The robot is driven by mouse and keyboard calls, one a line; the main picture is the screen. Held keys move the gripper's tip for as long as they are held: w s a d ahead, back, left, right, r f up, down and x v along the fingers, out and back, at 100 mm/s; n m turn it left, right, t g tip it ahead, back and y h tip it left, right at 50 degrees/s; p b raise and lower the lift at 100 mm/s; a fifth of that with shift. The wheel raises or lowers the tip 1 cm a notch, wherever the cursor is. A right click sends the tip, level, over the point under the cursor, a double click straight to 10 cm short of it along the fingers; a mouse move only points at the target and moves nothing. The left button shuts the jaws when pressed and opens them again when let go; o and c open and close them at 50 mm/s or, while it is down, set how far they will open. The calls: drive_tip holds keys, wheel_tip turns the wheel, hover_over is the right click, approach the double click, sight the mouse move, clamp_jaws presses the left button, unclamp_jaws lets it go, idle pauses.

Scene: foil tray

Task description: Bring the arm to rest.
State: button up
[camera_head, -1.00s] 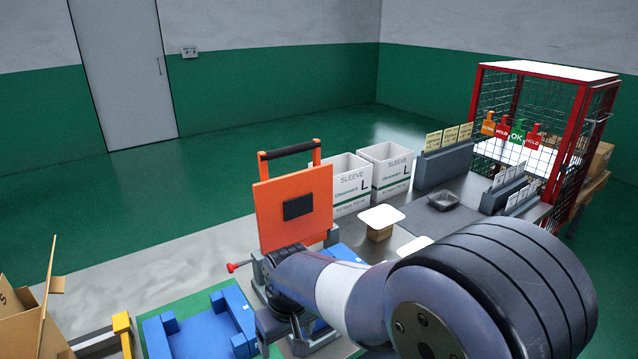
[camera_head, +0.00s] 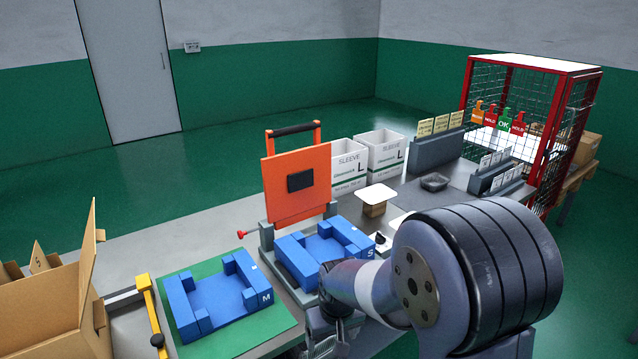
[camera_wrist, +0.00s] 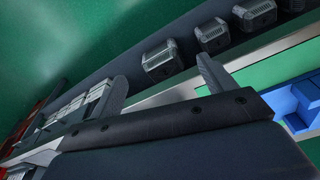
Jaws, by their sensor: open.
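My arm reaches across the lower right of the head view, over the bench (camera_head: 215,240). My gripper (camera_head: 325,345) is low at the bottom edge there, partly cut off, in front of the blue nest marked S (camera_head: 290,258). In the wrist view my gripper (camera_wrist: 163,84) shows two grey fingers well apart with nothing between them. A small dark foil tray (camera_head: 434,182) sits at the back right of the bench, apart from my arm.
An orange hinged plate (camera_head: 297,180) stands raised behind nest S. A blue nest marked M (camera_head: 215,302) lies on a green mat. An open carton (camera_head: 45,310) is at left, two white sleeve boxes (camera_head: 380,152) and a red cage (camera_head: 548,135) behind.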

drive_tip(key=shift+w+d+f+m, duration=0.2)
drive_tip(key=shift+d+f, duration=0.3)
drive_tip(key=shift+d, duration=0.25)
drive_tip(key=shift+w+d+f+m, duration=0.2)
drive_tip(key=shift+d+f, duration=0.25)
drive_tip(key=shift+d, duration=0.25)
